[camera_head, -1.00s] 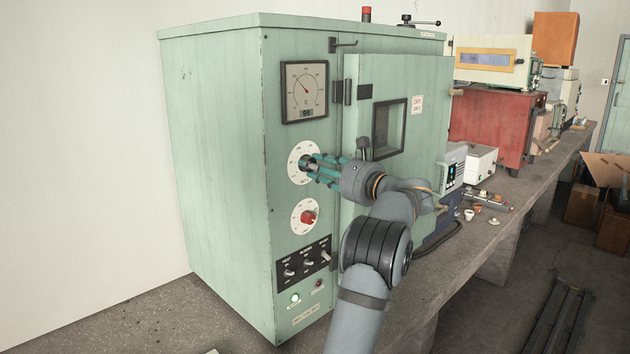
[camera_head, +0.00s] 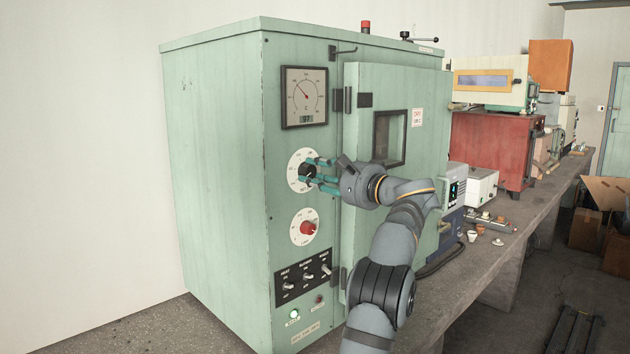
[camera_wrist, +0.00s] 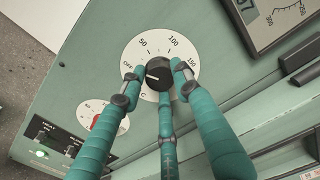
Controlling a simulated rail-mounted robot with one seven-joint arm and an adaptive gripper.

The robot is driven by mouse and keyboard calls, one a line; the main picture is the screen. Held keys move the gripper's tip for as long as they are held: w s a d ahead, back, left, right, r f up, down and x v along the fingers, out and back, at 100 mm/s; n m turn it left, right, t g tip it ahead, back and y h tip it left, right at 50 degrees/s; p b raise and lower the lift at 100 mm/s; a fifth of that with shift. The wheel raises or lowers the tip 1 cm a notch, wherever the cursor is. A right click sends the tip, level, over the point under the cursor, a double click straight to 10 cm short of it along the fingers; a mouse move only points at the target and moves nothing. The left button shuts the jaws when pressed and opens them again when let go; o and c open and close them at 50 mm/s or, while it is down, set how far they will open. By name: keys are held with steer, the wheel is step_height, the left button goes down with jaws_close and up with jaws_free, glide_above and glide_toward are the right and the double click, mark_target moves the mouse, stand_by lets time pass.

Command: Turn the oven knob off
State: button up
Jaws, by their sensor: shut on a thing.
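The green oven (camera_head: 222,150) stands on the concrete bench. Its black upper knob (camera_head: 306,172) sits on a white round dial plate (camera_head: 296,159). My gripper (camera_head: 312,173) is at this knob, its teal fingers shut around it. In the wrist view the knob (camera_wrist: 158,74) is between the fingertips (camera_wrist: 158,80), and its white pointer line aims left, close below the OFF mark. The dial plate shows OFF, 50, 100 and 150; its lower part is hidden by the fingers.
A red knob (camera_head: 308,228) on its own dial lies below, over a black switch panel (camera_head: 303,279) and a lit green lamp (camera_head: 294,314). A gauge (camera_head: 305,97) is above. The oven door (camera_head: 425,120) with its window is right of the knob, near my wrist.

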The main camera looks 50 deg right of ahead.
steer(key=shift+s+d+n+b, duration=0.1)
steer(key=shift+n+b, duration=0.25)
steer(key=shift+n, duration=0.65)
steer(key=shift+r, duration=0.1)
steer(key=o, duration=1)
steer(key=shift+d, duration=0.1)
steer(key=shift+o, duration=0.8)
steer(key=s+a, duration=0.2)
steer(key=s, duration=0.9)
steer(key=shift+s, duration=0.4)
steer(key=w, duration=0.4)
steer(key=w+d, duration=0.1)
steer(key=w, duration=0.7)
steer(key=shift+d, duration=0.4)
